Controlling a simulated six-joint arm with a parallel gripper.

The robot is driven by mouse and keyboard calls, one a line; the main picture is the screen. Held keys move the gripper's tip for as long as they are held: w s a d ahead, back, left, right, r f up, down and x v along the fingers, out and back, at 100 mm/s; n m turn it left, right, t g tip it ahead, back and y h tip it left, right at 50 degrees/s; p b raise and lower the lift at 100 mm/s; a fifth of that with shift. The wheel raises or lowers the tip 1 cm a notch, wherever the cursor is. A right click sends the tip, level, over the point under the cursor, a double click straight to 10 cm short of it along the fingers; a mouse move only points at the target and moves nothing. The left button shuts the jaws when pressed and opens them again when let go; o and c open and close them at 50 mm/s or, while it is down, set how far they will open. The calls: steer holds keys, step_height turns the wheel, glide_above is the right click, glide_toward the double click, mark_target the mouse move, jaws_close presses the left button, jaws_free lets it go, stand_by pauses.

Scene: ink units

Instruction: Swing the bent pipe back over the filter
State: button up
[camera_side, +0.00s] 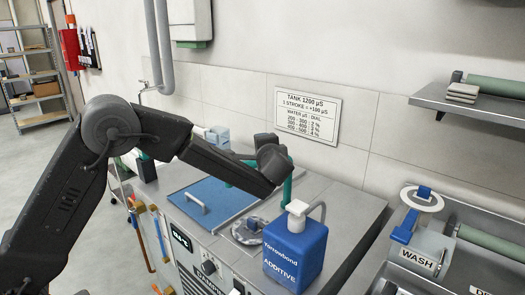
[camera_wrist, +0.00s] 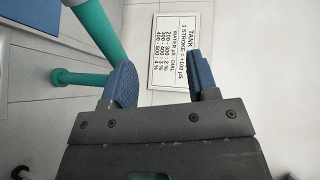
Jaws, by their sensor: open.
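The green bent pipe (camera_side: 288,188) is partly hidden behind my arm in the side view. In the wrist view, a thick green length (camera_wrist: 95,25) runs down from the top, with a shorter green length (camera_wrist: 82,78) left of my gripper. My gripper (camera_wrist: 160,72) has its two blue fingers apart with nothing between them; in the side view its end (camera_side: 270,163) is just above the pipe. A round metal part (camera_side: 248,232) sits in the machine's top below my gripper; I cannot tell whether it is the filter.
A blue additive bottle (camera_side: 295,250) with a white pump stands in front of the pipe. A blue lid with a handle (camera_side: 212,193) lies to the left. A wash station (camera_side: 418,250) is at the right. A sign (camera_side: 307,112) hangs on the wall behind.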

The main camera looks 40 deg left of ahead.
steer(key=w+d+r+m+t+h, duration=0.2)
steer(key=w+d+r+t+h, duration=0.35)
steer(key=h, duration=0.75)
steer(key=s+a+n+g, duration=0.3)
steer(key=s+a+g, duration=0.6)
steer(key=a+g, duration=0.15)
steer(key=shift+m, duration=0.3)
steer(key=x, duration=1.3)
steer(key=shift+w+d+r, duration=0.1)
steer(key=shift+w+r, duration=0.05)
steer(key=shift+w, duration=0.2)
steer(key=shift+c, duration=0.5)
jaws_close()
